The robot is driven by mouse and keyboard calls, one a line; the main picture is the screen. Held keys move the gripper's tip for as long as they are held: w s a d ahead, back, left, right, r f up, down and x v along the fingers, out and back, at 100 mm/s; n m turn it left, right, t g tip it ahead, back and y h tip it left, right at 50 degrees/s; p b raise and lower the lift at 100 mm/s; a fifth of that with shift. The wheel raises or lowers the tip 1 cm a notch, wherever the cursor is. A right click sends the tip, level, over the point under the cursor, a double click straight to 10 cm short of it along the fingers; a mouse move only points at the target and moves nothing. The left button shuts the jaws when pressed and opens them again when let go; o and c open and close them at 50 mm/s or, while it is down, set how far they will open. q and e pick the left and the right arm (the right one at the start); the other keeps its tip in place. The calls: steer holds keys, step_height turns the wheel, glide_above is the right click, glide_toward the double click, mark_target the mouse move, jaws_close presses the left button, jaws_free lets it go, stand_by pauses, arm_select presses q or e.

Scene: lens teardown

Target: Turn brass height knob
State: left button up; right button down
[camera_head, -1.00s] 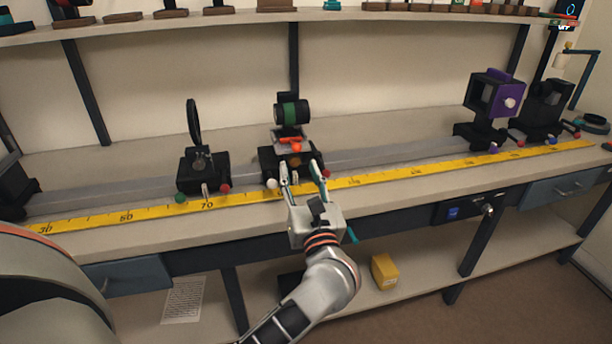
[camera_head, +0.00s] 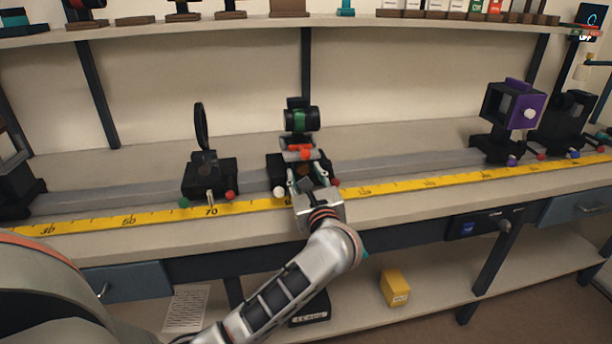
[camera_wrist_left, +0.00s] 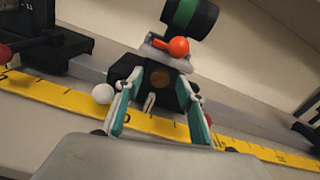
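The brass height knob (camera_wrist_left: 157,79) is a dull brown disc on the front of a black carriage (camera_wrist_left: 122,68). In the head view this carriage (camera_head: 277,168) stands on the grey rail and carries a black and green lens barrel (camera_head: 301,119). My left gripper (camera_head: 307,174) is in front of the carriage and hides the knob in the head view. In the left wrist view my left gripper (camera_wrist_left: 160,80) is open, one finger on each side of the knob. I cannot tell whether the fingers touch it. My right gripper is not in view.
An orange-red knob (camera_wrist_left: 178,46) sits just above the brass knob, and a white ball (camera_wrist_left: 103,93) is left of the fingers. A yellow ruler (camera_head: 400,186) runs along the bench front. Carriages with a round lens (camera_head: 201,126) and a purple holder (camera_head: 527,108) flank this one.

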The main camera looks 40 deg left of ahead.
arm_select(q)
jaws_close()
